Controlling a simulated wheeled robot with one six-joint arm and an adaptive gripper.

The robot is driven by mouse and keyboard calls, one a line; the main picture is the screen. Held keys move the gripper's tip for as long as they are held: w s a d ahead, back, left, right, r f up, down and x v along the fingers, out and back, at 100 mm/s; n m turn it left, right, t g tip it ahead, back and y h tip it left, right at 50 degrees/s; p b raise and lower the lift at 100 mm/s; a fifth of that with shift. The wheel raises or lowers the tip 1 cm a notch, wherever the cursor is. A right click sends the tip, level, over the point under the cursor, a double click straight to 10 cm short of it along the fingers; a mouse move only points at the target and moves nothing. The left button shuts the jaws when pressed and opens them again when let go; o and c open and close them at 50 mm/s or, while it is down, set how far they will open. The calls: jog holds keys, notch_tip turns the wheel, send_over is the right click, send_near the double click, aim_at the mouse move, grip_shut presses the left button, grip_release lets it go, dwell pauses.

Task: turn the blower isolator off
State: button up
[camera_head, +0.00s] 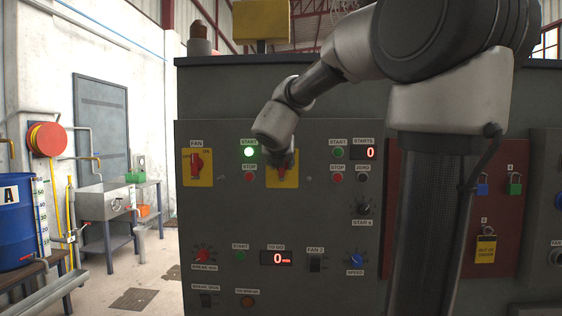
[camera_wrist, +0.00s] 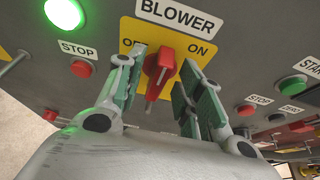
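The blower isolator is a red rotary handle (camera_wrist: 158,75) on a yellow plate (camera_wrist: 134,30) under a BLOWER label (camera_wrist: 178,16). ON is printed to the right; the OFF word at left is partly covered by a finger. The handle's long lower end points down and slightly left in the wrist view. My gripper (camera_wrist: 160,74) is open, one finger on each side of the handle, with gaps visible on both sides. In the head view the gripper (camera_head: 281,160) covers most of the isolator, leaving parts of its yellow plate (camera_head: 293,183) showing.
Left of the isolator are a lit green START button (camera_head: 249,152) and a red STOP button (camera_head: 250,177). Further left is the FAN isolator (camera_head: 197,166). Right of it are another green START button (camera_head: 338,152) and a red STOP button (camera_head: 338,177).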

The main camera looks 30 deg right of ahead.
jog(key=shift+w, duration=0.1)
grip_shut()
dwell(0.4)
jog(key=shift+w+a+f+n+g+h, duration=0.15)
jog(key=shift+a+f+n+g+h, duration=0.15)
jog(key=shift+n+h, duration=1.45)
jog(key=shift+w+a+f+n+g+h, duration=0.3)
jog(key=shift+n+h, duration=0.5)
jog(key=shift+n, duration=1.9)
jog(key=shift+w+a+f+n+g+h, duration=0.15)
jog(key=shift+f+n+h, duration=0.3)
jog(key=shift+n+h, duration=1.3)
jog(key=shift+s+n+y, duration=0.1)
jog(key=shift+n+y, duration=0.4)
jog(key=shift+n, duration=0.2)
